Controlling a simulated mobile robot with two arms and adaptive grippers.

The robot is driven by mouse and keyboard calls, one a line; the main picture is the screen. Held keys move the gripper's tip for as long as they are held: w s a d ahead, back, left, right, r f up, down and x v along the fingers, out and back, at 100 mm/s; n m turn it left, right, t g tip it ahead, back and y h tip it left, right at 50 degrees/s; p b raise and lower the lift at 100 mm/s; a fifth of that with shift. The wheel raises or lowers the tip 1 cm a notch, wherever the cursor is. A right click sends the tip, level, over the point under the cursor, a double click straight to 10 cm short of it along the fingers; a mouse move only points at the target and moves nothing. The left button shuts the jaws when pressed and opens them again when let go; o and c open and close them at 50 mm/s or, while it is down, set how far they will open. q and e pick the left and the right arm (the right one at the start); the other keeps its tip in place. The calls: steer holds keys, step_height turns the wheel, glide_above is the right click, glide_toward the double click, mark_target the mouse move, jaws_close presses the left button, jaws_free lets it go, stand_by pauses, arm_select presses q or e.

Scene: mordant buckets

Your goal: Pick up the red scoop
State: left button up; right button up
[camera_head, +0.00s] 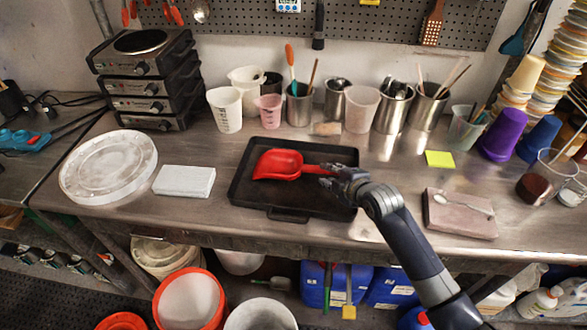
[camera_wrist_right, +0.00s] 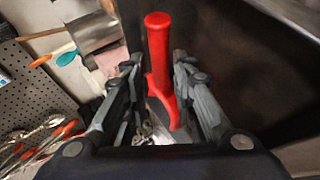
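The red scoop (camera_head: 279,164) lies in the black tray (camera_head: 250,192) on the workbench. Its bowl is toward the left and its handle points right. My right gripper (camera_head: 333,179) is low over the right part of the tray, at the handle's end. In the right wrist view the red handle (camera_wrist_right: 159,50) lies between the two fingers of my right gripper (camera_wrist_right: 157,62). The fingers stand apart on either side of it, with a narrow gap showing on the left; contact on the right is unclear. My left gripper is not in view.
A pinkish slab (camera_head: 459,214) with a spoon lies to the right. Buckets (camera_head: 189,300) are below the bench.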

mark_target(322, 171)
steer(key=shift+w+a+f, duration=0.1)
steer(key=shift+w+f, duration=0.05)
steer(key=shift+w, duration=0.1)
steer(key=p+x, duration=0.1)
steer(key=x, duration=0.2)
steer(key=shift+w+a+f, duration=0.1)
steer(key=shift+w+a, duration=0.05)
steer(key=shift+w+a+f, duration=0.15)
steer(key=shift+w+f, duration=0.15)
steer(key=shift+w, duration=0.15)
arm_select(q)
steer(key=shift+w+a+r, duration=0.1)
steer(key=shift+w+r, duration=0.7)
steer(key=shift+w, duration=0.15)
arm_select(e)
jaws_close()
